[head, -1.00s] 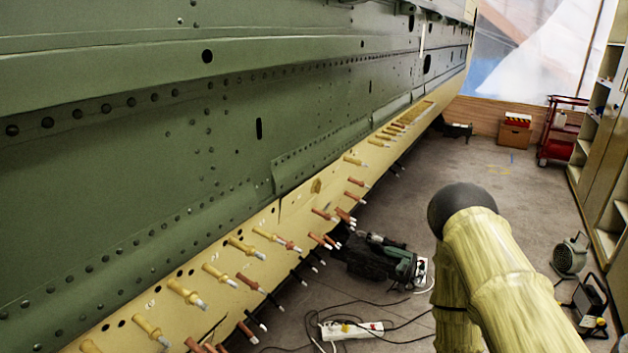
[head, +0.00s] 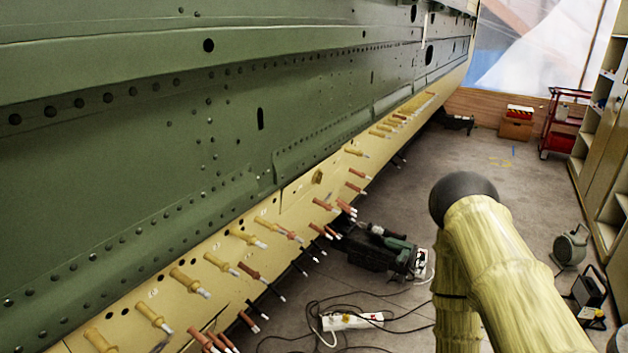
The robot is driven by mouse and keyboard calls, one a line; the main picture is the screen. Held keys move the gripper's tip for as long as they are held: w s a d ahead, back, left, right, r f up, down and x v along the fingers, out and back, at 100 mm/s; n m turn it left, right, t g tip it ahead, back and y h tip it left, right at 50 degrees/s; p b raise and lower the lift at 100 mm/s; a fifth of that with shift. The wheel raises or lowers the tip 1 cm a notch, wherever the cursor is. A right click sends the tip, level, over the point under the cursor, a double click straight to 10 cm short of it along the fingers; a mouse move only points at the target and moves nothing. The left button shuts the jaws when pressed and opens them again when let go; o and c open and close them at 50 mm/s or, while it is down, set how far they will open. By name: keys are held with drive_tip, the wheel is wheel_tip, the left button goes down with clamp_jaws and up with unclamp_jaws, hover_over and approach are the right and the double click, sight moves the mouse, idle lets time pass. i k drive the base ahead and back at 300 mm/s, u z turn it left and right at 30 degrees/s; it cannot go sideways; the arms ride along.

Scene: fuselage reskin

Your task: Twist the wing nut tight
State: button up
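No wing nut can be made out for certain in the head view. Several yellow pin fasteners (head: 188,281) and several copper-coloured ones (head: 250,271) stick out of the cream strip (head: 133,309) along the lower edge of the green fuselage skin (head: 130,180). A small thin grey shape (head: 160,344) by the strip at the bottom edge is too small and cut off to identify. My yellow arm with its dark rounded joint shows at the right. My gripper is out of the picture, so its place relative to the fasteners is hidden.
A dark case with a green tool (head: 385,250) and a white power strip (head: 350,321) with loose cables lie on the floor beside the fuselage. A red cart (head: 562,125), shelves (head: 595,150) and a green round device (head: 571,247) stand right.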

sight(317, 178)
drive_tip(key=k, duration=0.5)
drive_tip(key=z, duration=1.15)
drive_tip(key=i, duration=0.7)
drive_tip(key=u, duration=1.9)
